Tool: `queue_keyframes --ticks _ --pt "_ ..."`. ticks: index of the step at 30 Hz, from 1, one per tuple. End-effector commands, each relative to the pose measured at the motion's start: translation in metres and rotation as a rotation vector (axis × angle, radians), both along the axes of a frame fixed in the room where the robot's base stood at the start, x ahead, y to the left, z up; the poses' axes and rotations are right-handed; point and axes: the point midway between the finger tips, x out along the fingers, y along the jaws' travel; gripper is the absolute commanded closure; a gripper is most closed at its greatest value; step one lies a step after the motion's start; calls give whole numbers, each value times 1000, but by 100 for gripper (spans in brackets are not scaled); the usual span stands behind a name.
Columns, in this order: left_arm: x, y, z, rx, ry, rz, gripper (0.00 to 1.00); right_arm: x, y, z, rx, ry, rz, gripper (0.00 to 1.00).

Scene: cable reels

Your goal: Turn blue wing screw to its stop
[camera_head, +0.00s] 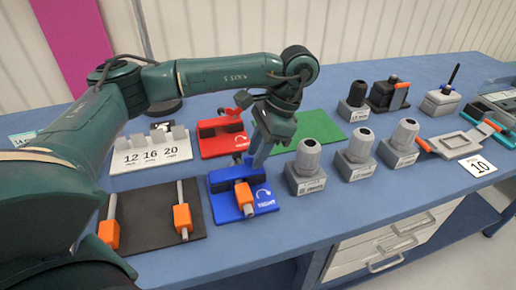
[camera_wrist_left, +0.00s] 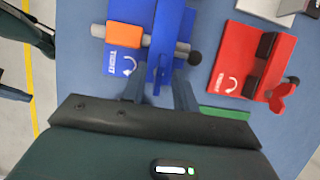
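The blue fixture (camera_head: 230,204) stands on the blue table, with a dark clamp block and a turn arrow on its plate. A grey rod with an orange block (camera_head: 244,197) lies in its clamp; the orange block (camera_wrist_left: 124,35) also shows in the left wrist view. My left gripper (camera_head: 262,156) points down at the back of this fixture. In the left wrist view, the blue wing screw (camera_wrist_left: 159,74) appears between the spread fingers of my left gripper (camera_wrist_left: 159,92), with a gap visible. Contact cannot be told. My right gripper is in neither view.
A red fixture (camera_head: 222,146) with a red wing screw (camera_wrist_left: 281,97) stands behind. Left are a numbered white block (camera_head: 152,155) and a black mat (camera_head: 152,230) with orange-handled rods. Several grey cable glands (camera_head: 306,168) stand close on the right. A green mat (camera_head: 314,128) lies bare.

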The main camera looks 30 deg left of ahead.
Motion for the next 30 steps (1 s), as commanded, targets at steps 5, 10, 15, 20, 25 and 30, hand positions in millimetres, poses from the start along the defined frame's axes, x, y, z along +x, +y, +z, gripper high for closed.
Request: queue_keyframes --ticks 5,10,15,20,25,30 --pt "2 -1 5 1 -1 1 71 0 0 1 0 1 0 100" --pt "9 -8 30 0 -6 -1 71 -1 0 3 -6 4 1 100" --pt "20 -17 66 2 -6 0 71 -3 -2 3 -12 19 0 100" --pt "29 -25 93 2 -4 -1 71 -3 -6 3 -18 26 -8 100" --pt "33 -30 110 1 -1 1 71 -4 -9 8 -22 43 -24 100" --pt "34 -31 112 0 0 1 71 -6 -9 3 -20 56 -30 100"
